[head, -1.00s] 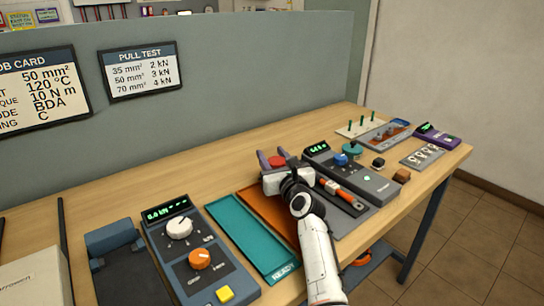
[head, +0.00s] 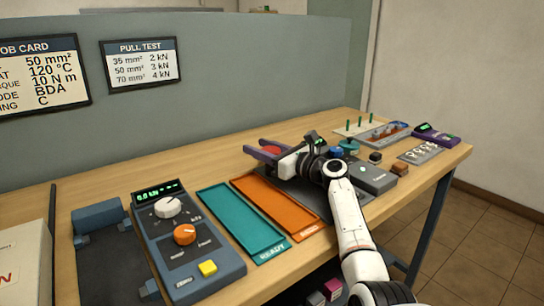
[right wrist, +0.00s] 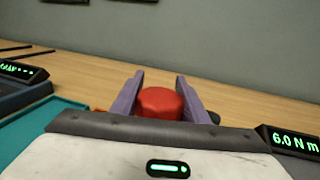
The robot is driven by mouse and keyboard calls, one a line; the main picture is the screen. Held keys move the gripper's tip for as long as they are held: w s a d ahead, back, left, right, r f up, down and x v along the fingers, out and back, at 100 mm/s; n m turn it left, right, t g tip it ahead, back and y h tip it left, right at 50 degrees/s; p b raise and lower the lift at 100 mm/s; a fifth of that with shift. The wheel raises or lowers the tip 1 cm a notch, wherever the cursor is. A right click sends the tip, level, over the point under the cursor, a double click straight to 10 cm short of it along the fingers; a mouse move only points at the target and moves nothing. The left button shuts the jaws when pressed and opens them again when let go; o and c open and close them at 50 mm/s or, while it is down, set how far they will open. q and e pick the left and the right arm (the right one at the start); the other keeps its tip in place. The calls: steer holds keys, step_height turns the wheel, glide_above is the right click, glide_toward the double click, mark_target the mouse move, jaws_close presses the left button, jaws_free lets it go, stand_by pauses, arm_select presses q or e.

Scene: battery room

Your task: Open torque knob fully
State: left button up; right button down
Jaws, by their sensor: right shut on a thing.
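A red round knob (head: 272,150) stands on the bench between the purple fingers of my right gripper (head: 254,147). In the right wrist view the red knob (right wrist: 161,102) sits between the two fingers (right wrist: 159,80), and the gripper is shut on it. The fingers point left in the head view. The torque unit's green display (right wrist: 295,141) reads 6.0 N m in the right wrist view. In the head view my right arm hides part of this unit (head: 376,178). A blue knob (head: 337,152) shows just behind my wrist. My left gripper is not in view.
An orange tray (head: 283,210) and a teal tray (head: 240,222) lie left of my right arm. Further left is a pull tester (head: 190,240) with white and orange knobs. A green knob (head: 349,145) and small blocks stand close right of my wrist. Bare bench lies behind.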

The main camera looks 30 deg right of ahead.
mark_target(276, 153)
steer(key=shift+s+a+n+g+y+b, duration=0.1)
steer(key=shift+a+n+g+y+b, duration=0.1)
steer(key=shift+n+g+y+b, duration=0.55)
steer(key=shift+y, duration=0.45)
steer(key=c, duration=1)
jaws_free()
steer(key=shift+a, duration=0.1)
steer(key=shift+p+v, duration=0.95)
steer(key=shift+v, duration=2.85)
steer(key=shift+f, duration=0.1)
steer(key=shift+c, duration=0.6)
